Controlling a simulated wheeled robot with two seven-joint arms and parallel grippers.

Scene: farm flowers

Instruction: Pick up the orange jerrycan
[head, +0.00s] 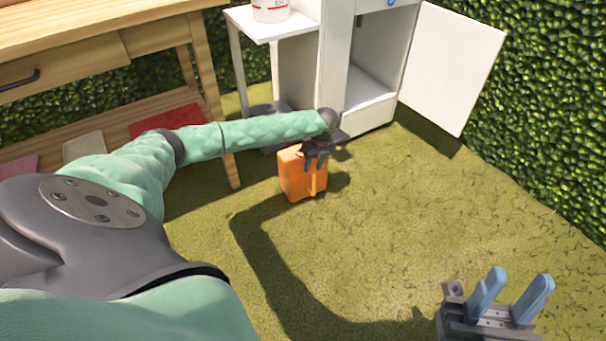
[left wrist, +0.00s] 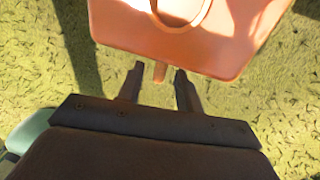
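The orange jerrycan (head: 298,174) stands upright on the grass, in front of the white cabinet in the head view. My left gripper (head: 316,164) is at the top right part of the jerrycan in that view. In the left wrist view the jerrycan (left wrist: 180,45) fills the top, with its ring-shaped handle or rim showing. The two fingers of my left gripper (left wrist: 157,78) are apart there, with a small orange part of the jerrycan visible between their tips. I cannot tell whether they touch it. My right gripper (head: 510,297) is open and empty at the lower right.
The white cabinet (head: 333,60) has its door (head: 455,65) swung open to the right. A wooden workbench (head: 110,45) stands at the left, with a leg near my left arm. A hedge (head: 560,110) borders the right. The grass (head: 420,220) in the middle is clear.

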